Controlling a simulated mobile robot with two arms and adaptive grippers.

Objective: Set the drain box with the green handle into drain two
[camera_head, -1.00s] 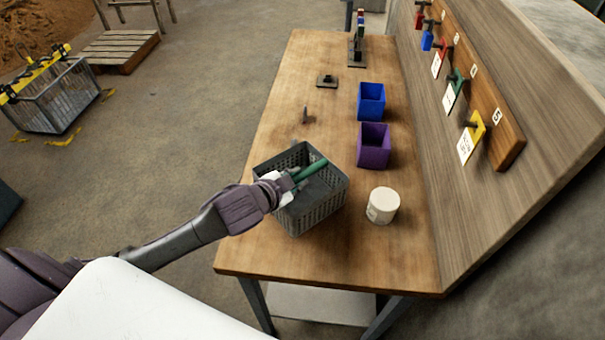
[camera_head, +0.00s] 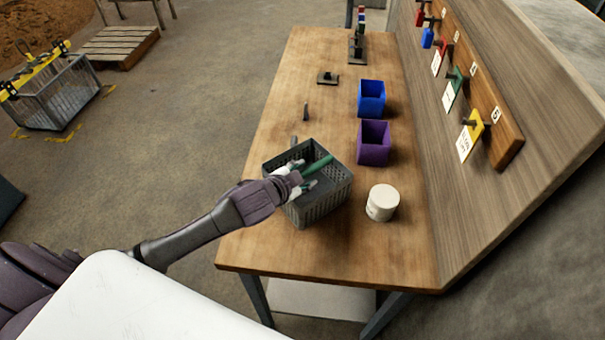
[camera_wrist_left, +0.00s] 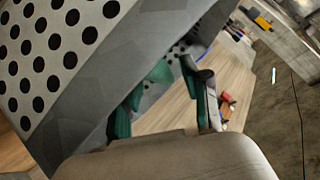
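The drain box (camera_head: 325,204) is a dark grey perforated basket with a green handle (camera_head: 318,165). It appears to rest upright on the near-left part of the wooden table. My left gripper (camera_head: 304,176) reaches over its left side, at the near end of the handle. Its teal-tipped fingers look spread apart; they also show in the left wrist view (camera_wrist_left: 165,105), with a gap between them, close to the perforated wall. I cannot make out drain two or its number; the surface under the box is hidden. My right gripper is not in view.
A white round tub (camera_head: 382,203) stands close right of the box. Purple (camera_head: 374,144) and blue (camera_head: 371,98) bins stand beyond it. A small dark upright piece (camera_head: 306,112) stands behind the box. A slanted board (camera_head: 497,120) with hanging tags borders the table's right side.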

